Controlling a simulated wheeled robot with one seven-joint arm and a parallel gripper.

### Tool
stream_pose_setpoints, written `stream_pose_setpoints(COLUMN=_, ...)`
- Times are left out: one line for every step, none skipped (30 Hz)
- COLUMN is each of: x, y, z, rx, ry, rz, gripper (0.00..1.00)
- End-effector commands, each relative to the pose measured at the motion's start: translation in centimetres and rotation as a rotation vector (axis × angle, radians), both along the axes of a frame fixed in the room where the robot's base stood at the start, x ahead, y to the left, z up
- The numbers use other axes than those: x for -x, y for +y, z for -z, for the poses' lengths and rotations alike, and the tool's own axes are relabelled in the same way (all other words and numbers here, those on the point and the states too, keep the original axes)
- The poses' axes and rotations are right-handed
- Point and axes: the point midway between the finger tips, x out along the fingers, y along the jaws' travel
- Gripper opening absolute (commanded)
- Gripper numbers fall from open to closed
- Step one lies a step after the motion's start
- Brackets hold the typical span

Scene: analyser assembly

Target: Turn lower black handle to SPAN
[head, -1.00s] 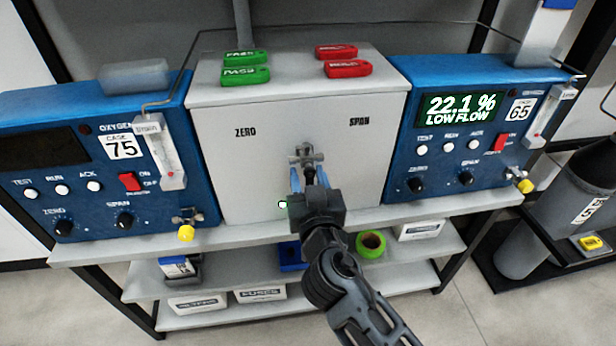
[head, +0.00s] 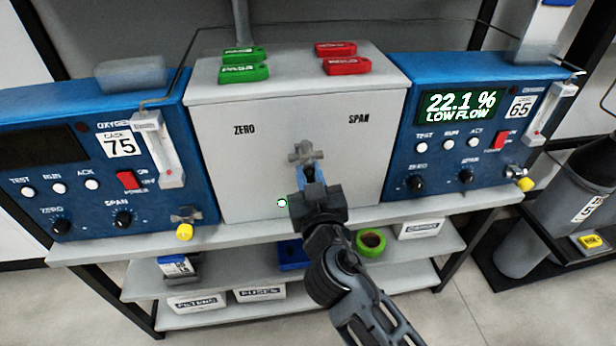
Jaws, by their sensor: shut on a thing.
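The grey box (head: 290,150) carries the label ZERO (head: 244,129) at left and SPAN (head: 359,118) at right. A metal valve fitting (head: 305,153) sits on its front, low and near the middle. My gripper (head: 313,182) is just below the fitting, its blue fingers close together and shut on the lower black handle. The gripper body hides that handle, so I cannot see which way it points.
A blue analyser (head: 75,135) marked 75 stands left with a dark display. Another blue analyser (head: 460,135) marked 65 stands right, reading 22.1 % LOW FLOW. Green tags (head: 245,73) and red tags (head: 348,68) lie on the box. All stand on a grey shelf (head: 250,228).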

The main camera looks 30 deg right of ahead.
Motion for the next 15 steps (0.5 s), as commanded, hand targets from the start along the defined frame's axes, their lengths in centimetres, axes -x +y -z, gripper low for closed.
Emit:
stream_pose_setpoints(x=0.03, y=-0.01, z=0.05, rx=0.005, ry=0.002, rz=0.0, gripper=0.0)
stream_pose_setpoints(x=0.04, y=-0.01, z=0.04, rx=0.005, ry=0.003, rz=0.0, gripper=0.0)
stream_pose_setpoints(x=0.03, y=0.0, z=0.03, rx=0.005, ry=0.003, rz=0.0, gripper=0.0)
stream_pose_setpoints(x=0.03, y=0.0, z=0.03, rx=0.005, ry=0.003, rz=0.0, gripper=0.0)
stream_pose_setpoints(x=0.03, y=-0.01, z=0.04, rx=0.005, ry=0.003, rz=0.0, gripper=0.0)
stream_pose_setpoints(x=0.04, y=0.01, z=0.04, rx=0.004, ry=0.002, rz=0.0, gripper=0.0)
stream_pose_setpoints(x=0.04, y=0.01, z=0.04, rx=0.004, ry=0.002, rz=0.0, gripper=0.0)
stream_pose_setpoints(x=0.04, y=0.01, z=0.04, rx=0.004, ry=0.002, rz=0.0, gripper=0.0)
stream_pose_setpoints(x=0.04, y=0.01, z=0.04, rx=0.004, ry=0.002, rz=0.0, gripper=0.26)
stream_pose_setpoints(x=0.04, y=0.01, z=0.04, rx=0.004, ry=0.002, rz=0.0, gripper=0.28)
stream_pose_setpoints(x=0.04, y=0.01, z=0.04, rx=0.004, ry=0.002, rz=0.0, gripper=0.31)
stream_pose_setpoints(x=0.03, y=0.0, z=0.04, rx=0.004, ry=0.002, rz=0.0, gripper=0.35)
stream_pose_setpoints(x=0.03, y=0.01, z=0.03, rx=0.004, ry=0.002, rz=0.0, gripper=0.38)
stream_pose_setpoints(x=0.03, y=0.01, z=0.03, rx=0.004, ry=0.002, rz=0.0, gripper=0.41)
stream_pose_setpoints(x=0.03, y=0.01, z=0.03, rx=0.004, ry=0.002, rz=0.0, gripper=0.43)
